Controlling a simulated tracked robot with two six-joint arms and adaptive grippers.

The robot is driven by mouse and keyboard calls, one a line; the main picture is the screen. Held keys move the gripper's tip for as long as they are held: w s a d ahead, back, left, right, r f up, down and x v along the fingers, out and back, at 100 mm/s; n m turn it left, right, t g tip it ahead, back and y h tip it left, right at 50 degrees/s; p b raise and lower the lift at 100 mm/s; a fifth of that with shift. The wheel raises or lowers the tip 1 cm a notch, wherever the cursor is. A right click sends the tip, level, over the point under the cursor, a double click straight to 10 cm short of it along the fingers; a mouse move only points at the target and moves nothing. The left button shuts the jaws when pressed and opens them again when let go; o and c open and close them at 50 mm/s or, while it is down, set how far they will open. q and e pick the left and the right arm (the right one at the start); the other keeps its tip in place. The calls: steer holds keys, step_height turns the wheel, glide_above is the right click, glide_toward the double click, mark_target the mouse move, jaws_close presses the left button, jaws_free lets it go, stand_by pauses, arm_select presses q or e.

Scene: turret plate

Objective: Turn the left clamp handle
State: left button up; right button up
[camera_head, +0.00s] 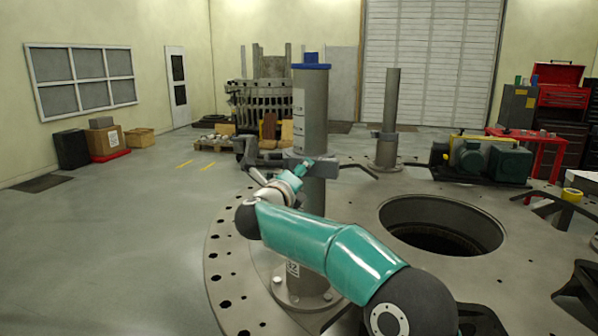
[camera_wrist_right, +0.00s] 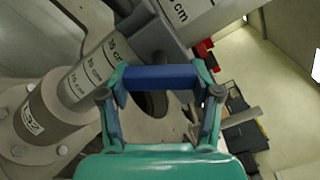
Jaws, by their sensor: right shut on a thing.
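The left post (camera_head: 312,110) is a grey tube with a blue cap, standing on a bolted flange on the round plate. Its dark grey clamp (camera_head: 345,168) sits around the tube partway up. It also shows in the wrist view (camera_wrist_right: 145,38), just beyond the fingers, with the tube's cm scale. My right arm comes in from the lower right. In the wrist view my gripper (camera_wrist_right: 158,78) has both teal fingers bent inward. My left gripper is not in view.
The turret plate (camera_head: 228,262) has a large round opening (camera_head: 443,225) to the right. A second post (camera_head: 388,115) with a clamp stands farther back. A green motor unit (camera_head: 490,160) is at the right.

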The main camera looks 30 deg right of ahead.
steer(key=n+p, duration=0.1)
steer(key=n, duration=0.2)
steer(key=n+p, duration=0.1)
steer(key=n, duration=0.1)
steer(key=shift+a+r+p, duration=0.15)
steer(key=shift+r+p, duration=0.1)
steer(key=shift+p, duration=0.1)
steer(key=shift+f+n+p, duration=0.1)
steer(key=shift+n+p, duration=0.3)
steer(key=shift+n, duration=0.5)
steer(key=shift+w, duration=0.1)
steer(key=o, duration=1.2)
steer(key=shift+w, duration=0.1)
steer(key=shift+c, duration=0.2)
steer(key=v, duration=1.2)
